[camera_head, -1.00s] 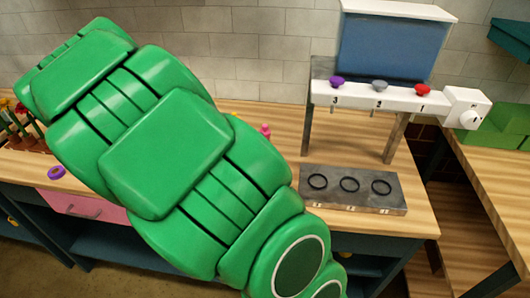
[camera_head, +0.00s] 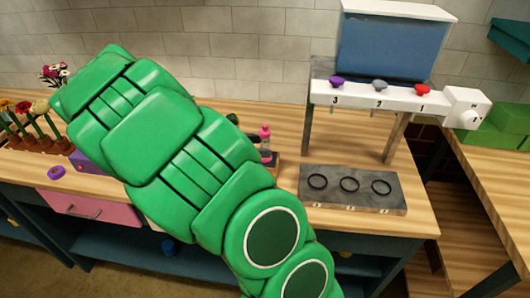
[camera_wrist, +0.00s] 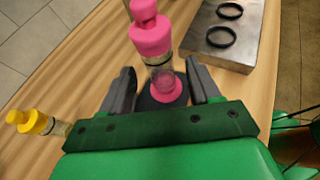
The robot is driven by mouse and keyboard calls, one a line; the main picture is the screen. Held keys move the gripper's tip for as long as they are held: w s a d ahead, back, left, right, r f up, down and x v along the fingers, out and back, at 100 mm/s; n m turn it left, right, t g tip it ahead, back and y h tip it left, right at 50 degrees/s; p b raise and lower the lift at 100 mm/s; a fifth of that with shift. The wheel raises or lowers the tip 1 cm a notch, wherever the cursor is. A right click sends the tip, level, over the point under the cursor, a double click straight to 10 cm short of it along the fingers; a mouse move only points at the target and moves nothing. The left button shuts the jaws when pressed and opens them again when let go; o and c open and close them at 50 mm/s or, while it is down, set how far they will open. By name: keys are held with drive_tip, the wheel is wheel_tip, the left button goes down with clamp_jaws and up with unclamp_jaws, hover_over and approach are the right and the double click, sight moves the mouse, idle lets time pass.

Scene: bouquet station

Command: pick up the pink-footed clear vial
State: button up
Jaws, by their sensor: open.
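The pink-footed clear vial (camera_wrist: 152,38) has a pink stopper and collar, a clear body and a pink round foot. In the wrist view it stands between the two dark fingers of my gripper (camera_wrist: 160,68), which are open with a gap on both sides. The foot sits on a dark round spot near the palm. In the head view the vial (camera_head: 265,134) stands on the wooden counter just right of my green arm. My gripper's fingers are hidden behind the arm there.
A yellow-topped vial (camera_wrist: 32,122) is left of my gripper in the wrist view. A grey block with black rings (camera_head: 352,190) lies to the right, below a dispenser stand (camera_head: 380,97). Potted flowers (camera_head: 30,125) and a purple ring (camera_head: 56,172) are at the left.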

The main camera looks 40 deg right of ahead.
drive_tip(key=shift+x, duration=2.15)
drive_tip(key=shift+s, duration=0.1)
clamp_jaws()
